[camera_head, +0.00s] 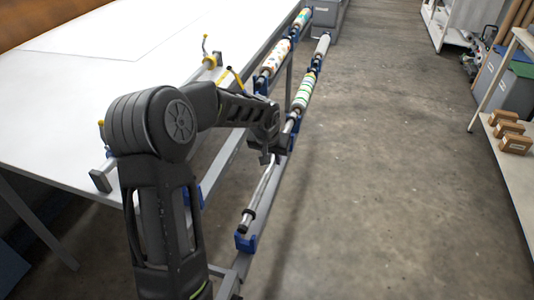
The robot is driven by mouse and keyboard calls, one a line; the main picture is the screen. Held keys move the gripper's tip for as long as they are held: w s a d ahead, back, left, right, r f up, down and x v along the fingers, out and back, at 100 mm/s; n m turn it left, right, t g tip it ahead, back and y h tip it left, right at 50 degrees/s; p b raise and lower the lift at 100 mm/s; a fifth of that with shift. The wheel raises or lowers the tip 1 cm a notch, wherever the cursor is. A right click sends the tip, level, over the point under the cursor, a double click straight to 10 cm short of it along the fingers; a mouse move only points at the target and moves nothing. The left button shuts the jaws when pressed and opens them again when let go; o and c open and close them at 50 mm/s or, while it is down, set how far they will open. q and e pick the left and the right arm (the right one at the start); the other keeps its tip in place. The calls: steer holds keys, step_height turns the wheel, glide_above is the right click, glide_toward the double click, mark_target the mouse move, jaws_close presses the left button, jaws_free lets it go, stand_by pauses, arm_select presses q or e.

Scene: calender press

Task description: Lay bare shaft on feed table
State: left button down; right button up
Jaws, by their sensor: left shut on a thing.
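The bare shaft (262,190) is a thin silver rod with a dark collar near its near end. It lies along the rack beside the table, its near end at a blue cradle (245,241); I cannot tell whether it rests in it or is just above. My left gripper (272,155) is shut on the shaft toward its far part; my arm partly hides the fingers. The feed table (80,115) is the broad white table at left, with a large pale sheet on it. My right gripper is not in view.
Yellow-handled clamps (209,60) stand at the table edge. The concrete floor between is clear.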

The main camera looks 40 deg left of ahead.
arm_select(q)
steer(key=s+d+r+m, duration=0.1)
steer(key=s+d+r, duration=0.1)
steer(key=d, duration=0.9)
steer(key=s+d+r+m+h, duration=0.1)
steer(key=d+r, duration=0.4)
steer(key=d, duration=0.5)
steer(key=shift+s+d+m, duration=0.35)
steer(key=shift+m, duration=0.45)
